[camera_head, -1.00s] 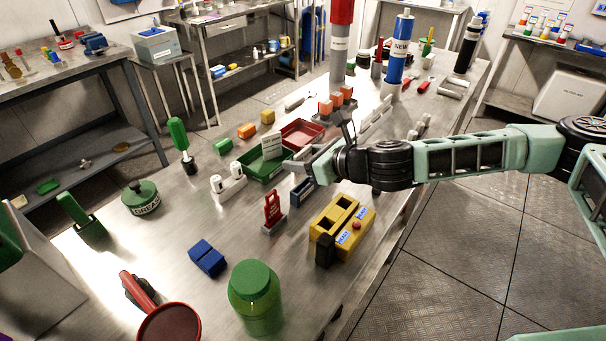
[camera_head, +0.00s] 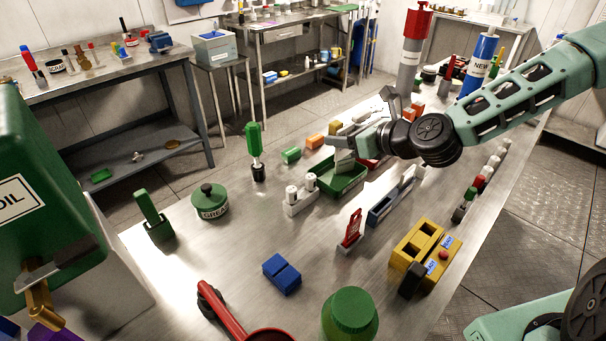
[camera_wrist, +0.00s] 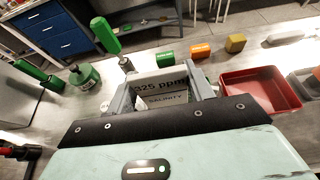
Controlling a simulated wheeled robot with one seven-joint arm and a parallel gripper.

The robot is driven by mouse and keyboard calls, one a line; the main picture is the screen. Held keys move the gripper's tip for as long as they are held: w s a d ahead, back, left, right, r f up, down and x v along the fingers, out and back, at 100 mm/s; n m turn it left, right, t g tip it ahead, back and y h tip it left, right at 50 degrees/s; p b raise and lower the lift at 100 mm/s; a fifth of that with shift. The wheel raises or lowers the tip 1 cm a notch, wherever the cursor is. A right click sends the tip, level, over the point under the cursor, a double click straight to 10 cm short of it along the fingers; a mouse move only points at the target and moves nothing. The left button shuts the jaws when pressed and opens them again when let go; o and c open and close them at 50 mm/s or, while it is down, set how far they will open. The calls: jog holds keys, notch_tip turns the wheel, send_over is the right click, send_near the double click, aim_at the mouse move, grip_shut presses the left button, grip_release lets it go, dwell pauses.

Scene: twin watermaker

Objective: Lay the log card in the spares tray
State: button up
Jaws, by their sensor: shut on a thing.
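The log card (camera_wrist: 162,88), a pale card with "325 ppm" and "SALINITY" on it, is between the fingers of my gripper (camera_wrist: 165,92). In the head view my gripper (camera_head: 352,146) is over the green tray (camera_head: 335,192), with the pale card (camera_head: 344,162) under it. The card looks upright; whether its lower edge touches the tray floor is unclear. A red tray (camera_wrist: 258,90) lies just right of my gripper in the wrist view. It is mostly hidden behind my arm in the head view. No label shows which tray is for spares.
A white holder with two cylinders (camera_head: 300,199) stands left of the green tray. A blue-grey holder (camera_head: 388,206), a red tag stand (camera_head: 351,232) and a yellow box (camera_head: 424,254) stand nearer. Green, orange and yellow blocks lie behind the trays.

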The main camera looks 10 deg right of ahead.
aim_at(344, 153)
jog(key=shift+w+f, duration=0.1)
jog(key=shift+f, duration=0.3)
notch_tip(344, 153, down, 4)
jog(key=shift+a+f, duration=0.15)
jog(key=shift+f, duration=2.45)
jog(key=shift+f, duration=0.2)
jog(key=o, duration=0.7)
jog(key=shift+r, duration=0.1)
